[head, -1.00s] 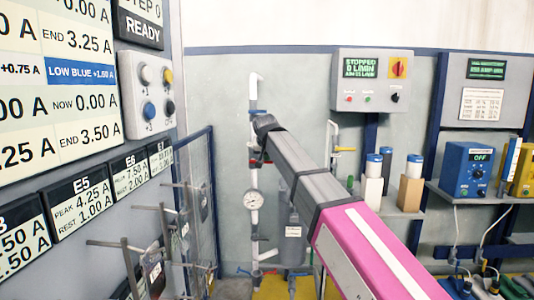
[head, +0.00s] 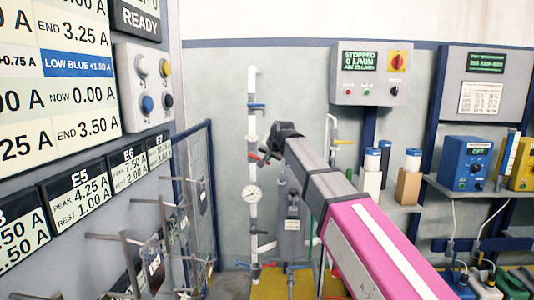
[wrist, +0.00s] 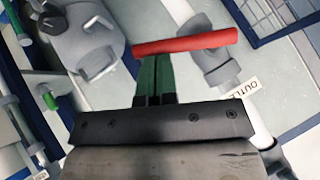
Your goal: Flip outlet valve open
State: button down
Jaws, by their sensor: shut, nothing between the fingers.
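The outlet valve's red lever (wrist: 186,41) lies nearly level across the wrist view, just beyond my fingertips. Its grey valve body (wrist: 216,66) is on the pale pipe to the right, above a partly hidden label reading "OUTLE" (wrist: 250,90). My gripper (wrist: 154,62) has green fingers that are shut together with nothing between them. The fingertips meet the lever's lower edge in the picture; I cannot tell whether they touch it. In the head view my gripper (head: 268,155) is beside the white pipe, at the red lever (head: 253,156), which is small there.
A grey filter housing (head: 291,225) stands to the right. A control box (head: 371,78) on the wall reads STOPPED. A blue-framed mesh panel (head: 198,190) stands to the left.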

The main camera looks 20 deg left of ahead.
notch_tip(320, 180, down, 6)
jog(key=a+m+y, duration=0.2)
jog(key=m+y, duration=0.2)
jog(key=y, duration=0.4)
jog(key=shift+s+a+m, duration=0.3)
jog(key=shift+s+a, duration=0.05)
jog(key=shift+a, duration=0.05)
jog(key=shift+a+f, duration=0.1)
jog(key=shift+s+a+f, duration=0.1)
jog(key=shift+a+f, duration=0.1)
jog(key=shift+a, duration=0.05)
jog(key=shift+a+f, duration=0.1)
jog(key=shift+a, duration=0.1)
dwell(0.4)
